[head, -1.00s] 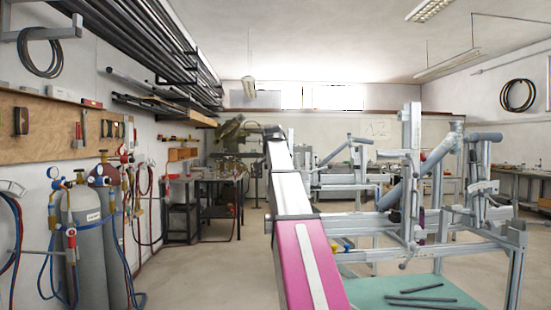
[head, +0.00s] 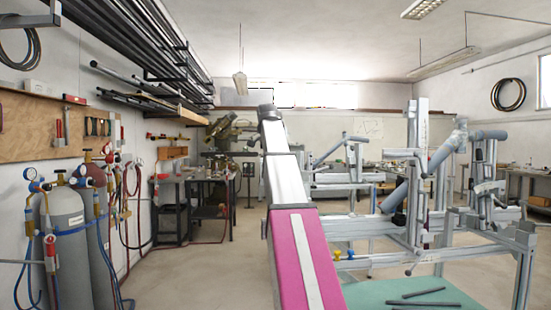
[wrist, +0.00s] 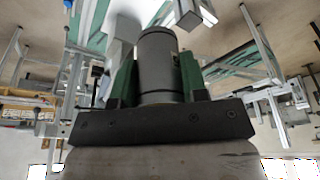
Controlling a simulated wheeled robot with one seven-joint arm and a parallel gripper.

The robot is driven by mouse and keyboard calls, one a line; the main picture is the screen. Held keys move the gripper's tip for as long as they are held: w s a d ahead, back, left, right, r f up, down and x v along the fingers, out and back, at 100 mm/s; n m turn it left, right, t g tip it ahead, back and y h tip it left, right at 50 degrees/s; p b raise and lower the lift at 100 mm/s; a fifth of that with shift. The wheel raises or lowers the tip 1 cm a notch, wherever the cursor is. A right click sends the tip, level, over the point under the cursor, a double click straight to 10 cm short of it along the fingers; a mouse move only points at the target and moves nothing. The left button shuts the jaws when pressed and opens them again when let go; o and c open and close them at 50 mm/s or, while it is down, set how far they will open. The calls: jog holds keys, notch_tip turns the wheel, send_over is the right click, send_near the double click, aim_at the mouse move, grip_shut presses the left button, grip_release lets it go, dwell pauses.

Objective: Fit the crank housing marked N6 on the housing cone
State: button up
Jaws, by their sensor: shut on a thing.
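My gripper (wrist: 158,62) shows in the wrist view with its two dark green fingers shut on a grey cylindrical part. This part, seemingly the crank housing (wrist: 160,50), sits between the fingers; I cannot read any N6 mark on it. In the head view my arm reaches forward and up, and the gripper and the part do not show there. The frame jig (head: 422,130) stands right of my arm, with grey posts, rails and tubes. I cannot make out which of its fittings is the housing cone.
Gas cylinders (head: 68,240) with hoses stand at the left wall. A dark workbench (head: 205,185) stands farther back. A green table top (head: 385,290) with several dark rods (head: 422,292) lies low under the jig. The floor between the cylinders and my arm is clear.

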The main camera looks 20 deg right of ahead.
jog(key=shift+f, duration=2.45)
jog(key=shift+f, duration=3.1)
dwell(0.4)
jog(key=o, duration=1.1)
jog(key=v, duration=1.1)
jog(key=shift+f, duration=0.1)
